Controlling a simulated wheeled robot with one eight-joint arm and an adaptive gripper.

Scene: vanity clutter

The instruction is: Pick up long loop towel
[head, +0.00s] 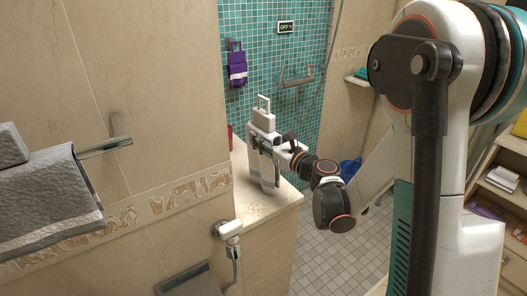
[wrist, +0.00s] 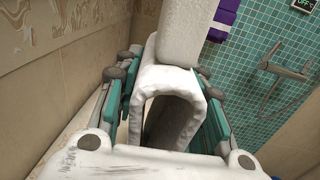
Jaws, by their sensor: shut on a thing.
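The long loop towel (head: 262,168) is pale grey-white and hangs upright over the stone ledge in the head view. In the wrist view its arched fold (wrist: 170,79) sits between the teal finger pads, with a dark hollow under the arch. A pale block-like top part (wrist: 185,30) rises above the fold; in the head view this part (head: 263,120) ends in a thin loop. My gripper (head: 272,147) is shut on the towel, and it also shows in the wrist view (wrist: 165,85).
A stone ledge (head: 262,212) lies under the towel, beside the tiled wall (head: 190,150). A grey towel (head: 45,200) hangs from a bar at left. A purple towel (head: 237,70) hangs on the teal wall. A white valve (head: 229,230) juts out below the ledge.

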